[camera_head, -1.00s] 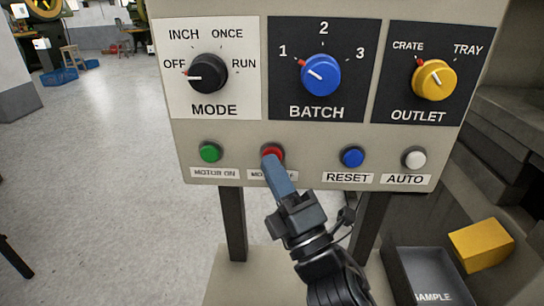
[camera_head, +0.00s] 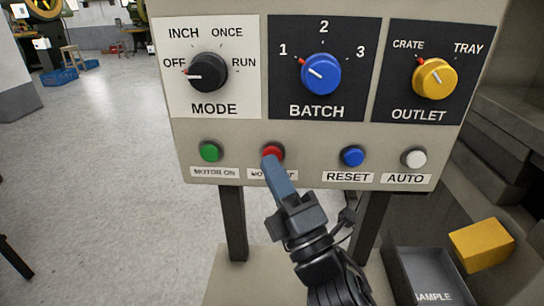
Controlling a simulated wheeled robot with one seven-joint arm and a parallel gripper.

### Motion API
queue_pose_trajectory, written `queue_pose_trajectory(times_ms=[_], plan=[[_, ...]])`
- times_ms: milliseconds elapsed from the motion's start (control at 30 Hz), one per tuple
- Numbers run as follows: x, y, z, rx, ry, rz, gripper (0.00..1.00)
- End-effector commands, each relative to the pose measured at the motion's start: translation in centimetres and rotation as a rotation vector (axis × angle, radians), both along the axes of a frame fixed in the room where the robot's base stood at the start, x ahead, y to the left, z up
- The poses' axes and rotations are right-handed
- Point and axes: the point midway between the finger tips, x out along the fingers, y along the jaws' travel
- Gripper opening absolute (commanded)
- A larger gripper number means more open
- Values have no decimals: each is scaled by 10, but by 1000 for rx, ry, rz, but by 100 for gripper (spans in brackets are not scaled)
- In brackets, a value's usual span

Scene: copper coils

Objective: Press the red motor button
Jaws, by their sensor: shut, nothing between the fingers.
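The red motor button (camera_head: 272,152) is in the lower row of the control panel (camera_head: 310,155), second from the left. Its label below is partly covered by my gripper (camera_head: 272,162). My gripper is shut and empty, its tip over the lower part of the red button. I cannot tell whether the tip touches the button or whether the button is pushed in.
A green button (camera_head: 210,152) is to the left; a blue reset button (camera_head: 352,156) and a white auto button (camera_head: 414,158) are to the right. Mode (camera_head: 207,72), batch (camera_head: 321,74) and outlet (camera_head: 434,79) knobs sit above. A grey sample tray (camera_head: 425,275) and yellow block (camera_head: 481,245) are lower right.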

Motion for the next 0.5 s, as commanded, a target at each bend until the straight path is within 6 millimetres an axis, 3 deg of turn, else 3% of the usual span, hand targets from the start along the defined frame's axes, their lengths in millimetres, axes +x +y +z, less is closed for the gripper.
queue_pose_trajectory(times_ms=[500], plan=[[-10, 0, -1, 0, 1, 0, 0]])
